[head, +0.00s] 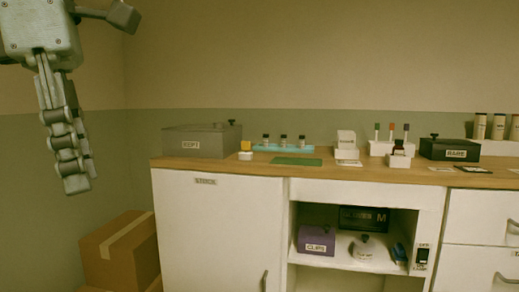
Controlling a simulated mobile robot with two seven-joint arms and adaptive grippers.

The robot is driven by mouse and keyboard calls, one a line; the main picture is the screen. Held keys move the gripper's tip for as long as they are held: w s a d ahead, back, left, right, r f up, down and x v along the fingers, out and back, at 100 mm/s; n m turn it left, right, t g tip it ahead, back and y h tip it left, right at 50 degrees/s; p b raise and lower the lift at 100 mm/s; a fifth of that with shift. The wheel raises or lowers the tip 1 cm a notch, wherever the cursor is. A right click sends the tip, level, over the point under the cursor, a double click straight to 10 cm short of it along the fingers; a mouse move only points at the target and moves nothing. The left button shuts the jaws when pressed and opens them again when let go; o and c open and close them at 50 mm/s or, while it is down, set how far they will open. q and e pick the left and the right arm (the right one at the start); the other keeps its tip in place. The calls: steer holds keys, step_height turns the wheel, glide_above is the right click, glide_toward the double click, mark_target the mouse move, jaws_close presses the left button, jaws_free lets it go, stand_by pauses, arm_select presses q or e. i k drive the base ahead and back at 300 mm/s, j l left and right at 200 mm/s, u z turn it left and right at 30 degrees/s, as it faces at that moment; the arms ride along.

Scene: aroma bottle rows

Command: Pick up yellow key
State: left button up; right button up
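A small yellow block-like thing (246,146) stands on a small white base (245,156) on the wooden counter. It is the only yellow piece I can make out, and it is too small to tell whether it is the yellow key. My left gripper (77,184) hangs pointing down at the upper left, well left of the counter and apart from everything on it. Its fingers overlap from this side, so I cannot tell whether they are open. My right gripper is not in view.
The wooden counter (225,171) carries a grey box (190,144), a teal rack (262,148) with small bottles, a green mat (296,161), white holders and a black box (450,149). An open shelf below holds a purple box (316,240). Cardboard boxes (118,252) stand on the left.

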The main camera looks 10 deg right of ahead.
mark_target(245, 145)
steer(key=i+j+z, duration=0.1)
steer(key=z, duration=0.3)
steer(key=i+j+z, duration=0.15)
steer(key=z, duration=0.2)
steer(key=i+j+z, duration=0.2)
steer(key=z, duration=0.2)
steer(key=i+j+z, duration=0.1)
steer(key=i+j, duration=0.35)
steer(key=j, duration=0.25)
steer(key=i+j+z, duration=0.15)
steer(key=i+j, duration=0.6)
